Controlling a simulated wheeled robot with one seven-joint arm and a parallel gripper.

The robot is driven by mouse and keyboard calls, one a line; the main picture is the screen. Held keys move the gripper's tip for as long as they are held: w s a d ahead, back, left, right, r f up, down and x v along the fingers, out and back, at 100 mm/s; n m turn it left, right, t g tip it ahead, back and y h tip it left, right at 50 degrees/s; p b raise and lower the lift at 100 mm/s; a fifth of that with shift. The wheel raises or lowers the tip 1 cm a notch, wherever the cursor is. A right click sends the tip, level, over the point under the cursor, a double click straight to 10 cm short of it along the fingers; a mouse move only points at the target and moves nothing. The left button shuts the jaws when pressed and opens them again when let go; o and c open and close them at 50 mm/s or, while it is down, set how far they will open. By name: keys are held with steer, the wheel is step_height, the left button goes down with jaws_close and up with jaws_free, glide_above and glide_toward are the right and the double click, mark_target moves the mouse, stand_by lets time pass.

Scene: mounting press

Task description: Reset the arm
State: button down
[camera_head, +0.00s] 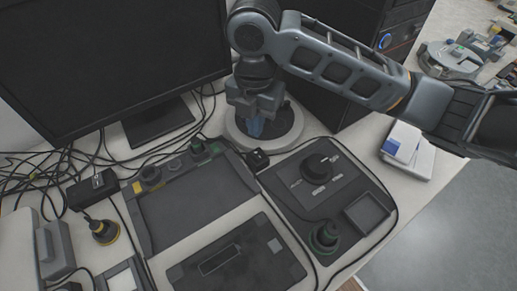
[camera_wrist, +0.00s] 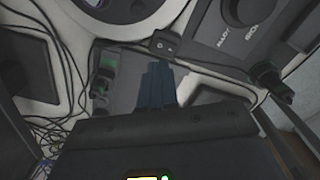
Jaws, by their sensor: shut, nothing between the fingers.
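My gripper (camera_head: 255,127) points down in the head view, with its blue fingers together and nothing between them. It is in front of a round device with a pale rim (camera_head: 290,141), and I cannot tell if it touches it. In the wrist view my gripper (camera_wrist: 157,82) shows as blue fingers close together, over the dark equipment. My arm reaches in from the right side of the head view, above the table.
A monitor (camera_head: 100,60) stands at the back left, with loose cables (camera_head: 40,165) beside it. A panel with a black knob (camera_head: 317,168) and a green-ringed knob (camera_head: 325,236) lies at centre right.

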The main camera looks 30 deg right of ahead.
stand_by(0.4)
steer(key=a+r+m+t+y, duration=0.3)
steer(key=a+m+t+y, duration=0.15)
steer(key=a, duration=0.75)
steer(key=a+r+m+t+y, duration=0.35)
steer(key=a+m+y, duration=0.25)
steer(key=a, duration=0.6)
steer(key=s+d+f+m+t+h, duration=0.2)
steer(key=s+d+m, duration=0.2)
steer(key=s, duration=0.2)
steer(key=s+d+f+m+t+h, duration=0.2)
steer(key=s+d+f+m+h, duration=0.1)
steer(key=s+d+m, duration=0.1)
steer(key=s+d+f+m+t+h, duration=0.2)
steer(key=s+d+m, duration=0.3)
steer(key=s, duration=0.3)
steer(key=shift+s+f+m+h, duration=0.3)
steer(key=shift+f+m+h, duration=0.25)
steer(key=shift+f+h, duration=0.2)
steer(key=s+d+r+h, duration=0.2)
steer(key=s+d+r, duration=0.2)
steer(key=s+d, duration=0.7)
steer(key=s, duration=0.3)
steer(key=shift+s+r+n+t, duration=0.15)
steer(key=shift+s+n+t, duration=0.15)
steer(key=shift+s+t, duration=0.1)
